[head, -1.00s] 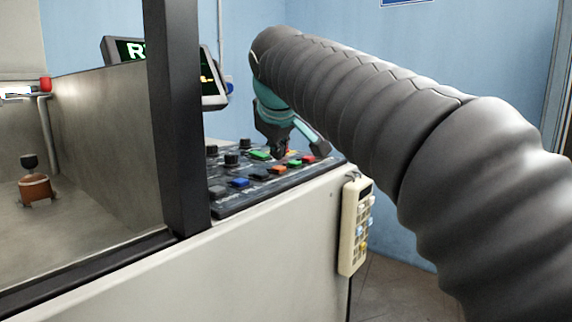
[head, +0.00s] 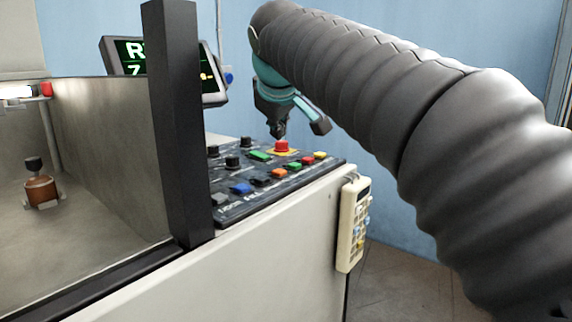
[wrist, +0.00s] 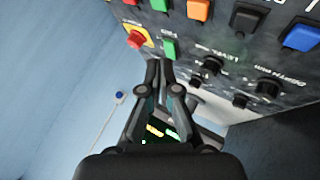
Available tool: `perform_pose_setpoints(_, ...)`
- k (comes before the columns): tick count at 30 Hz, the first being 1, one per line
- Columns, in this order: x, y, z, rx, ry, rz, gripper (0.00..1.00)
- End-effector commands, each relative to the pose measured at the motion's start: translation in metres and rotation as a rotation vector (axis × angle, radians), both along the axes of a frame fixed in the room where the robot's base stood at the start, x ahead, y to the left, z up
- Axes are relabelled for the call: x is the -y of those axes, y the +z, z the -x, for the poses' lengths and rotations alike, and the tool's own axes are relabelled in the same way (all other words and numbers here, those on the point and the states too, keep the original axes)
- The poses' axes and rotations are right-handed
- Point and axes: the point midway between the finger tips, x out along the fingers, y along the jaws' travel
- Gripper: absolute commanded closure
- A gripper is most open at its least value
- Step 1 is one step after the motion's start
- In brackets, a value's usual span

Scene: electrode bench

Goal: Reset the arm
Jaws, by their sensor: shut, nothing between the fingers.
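My gripper (head: 279,133) is shut and empty. In the head view its tip hangs above the far side of the control panel (head: 232,209), close behind the red mushroom button (head: 281,147) on its yellow plate. I cannot tell whether it touches anything. In the wrist view the closed fingertips (wrist: 160,66) point toward the panel, below the green button (wrist: 169,49). The red button (wrist: 136,40) is to their upper left. My arm reaches in from the right of the head view.
A dark post (head: 176,130) and a tilted screen (head: 212,85) stand left of my gripper. The panel carries several coloured buttons and black knobs (head: 232,162). A beige handset (head: 353,225) hangs on the bench side. An orange-brown part (head: 40,192) sits inside the enclosure.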

Motion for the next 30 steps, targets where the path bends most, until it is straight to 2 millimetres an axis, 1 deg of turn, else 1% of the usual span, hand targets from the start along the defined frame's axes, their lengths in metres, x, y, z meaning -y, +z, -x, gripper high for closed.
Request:
perform_pose_setpoints(12, 0.002, -0.002, 0.001, -0.002, -0.003, -0.002, 1.0)
perform_pose_setpoints(14, 0.007, -0.005, 0.005, -0.008, -0.013, -0.009, 1.0)
perform_pose_setpoints(17, 0.026, -0.018, 0.018, -0.03, -0.05, -0.032, 1.0)
perform_pose_setpoints(20, 0.055, -0.042, 0.041, -0.066, -0.112, -0.074, 1.0)
perform_pose_setpoints(23, 0.084, -0.073, 0.071, -0.107, -0.187, -0.127, 1.0)
perform_pose_setpoints(26, 0.109, -0.107, 0.104, -0.145, -0.265, -0.182, 1.0)
perform_pose_setpoints(27, 0.119, -0.122, 0.117, -0.161, -0.298, -0.204, 1.0)
perform_pose_setpoints(29, 0.131, -0.144, 0.138, -0.183, -0.348, -0.238, 1.0)
perform_pose_setpoints(30, 0.139, -0.16, 0.152, -0.196, -0.38, -0.26, 1.0)
